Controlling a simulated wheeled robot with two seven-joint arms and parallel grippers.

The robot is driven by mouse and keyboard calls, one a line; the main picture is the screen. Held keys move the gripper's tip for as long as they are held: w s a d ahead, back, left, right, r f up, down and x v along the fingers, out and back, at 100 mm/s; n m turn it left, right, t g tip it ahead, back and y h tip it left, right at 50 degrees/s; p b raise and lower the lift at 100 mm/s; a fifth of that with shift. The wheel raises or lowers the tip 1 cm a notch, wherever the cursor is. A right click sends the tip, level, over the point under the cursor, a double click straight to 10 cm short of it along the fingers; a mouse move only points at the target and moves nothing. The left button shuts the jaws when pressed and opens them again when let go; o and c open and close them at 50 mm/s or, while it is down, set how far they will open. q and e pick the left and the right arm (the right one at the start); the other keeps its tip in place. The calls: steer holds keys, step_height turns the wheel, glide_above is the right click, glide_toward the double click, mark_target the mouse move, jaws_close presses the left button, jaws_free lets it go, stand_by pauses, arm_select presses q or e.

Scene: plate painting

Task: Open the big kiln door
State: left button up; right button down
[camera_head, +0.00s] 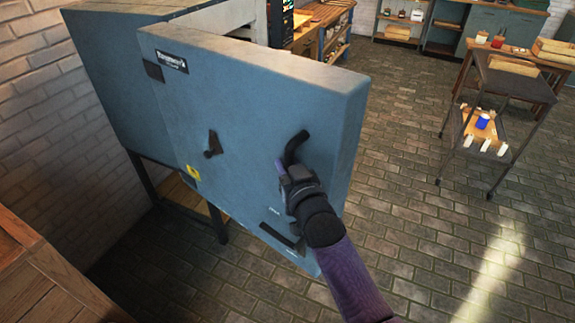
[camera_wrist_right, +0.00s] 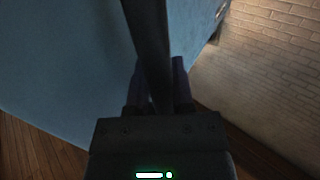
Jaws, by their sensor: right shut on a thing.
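The big kiln (camera_head: 125,75) is a blue-grey box on dark legs at the left. Its thick door (camera_head: 245,120) is swung out from the body, with part of the kiln opening showing behind its top edge. A black curved handle (camera_head: 296,146) is on the right part of the door's face. My right gripper (camera_head: 290,172) is shut on this handle. In the right wrist view the dark handle bar (camera_wrist_right: 150,50) runs down between the fingers (camera_wrist_right: 160,85), beside the blue door face (camera_wrist_right: 60,70). My left gripper is not in view.
A wooden crate or bench (camera_head: 45,270) stands at the lower left. A white brick wall (camera_head: 40,110) is behind the kiln. A dark cart (camera_head: 505,90) with jars and pieces stands at the right. The paved floor (camera_head: 420,220) between door and cart is clear.

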steer(key=shift+c, duration=2.4)
jaws_free()
steer(key=p+v, duration=0.2)
steer(key=v, duration=0.8)
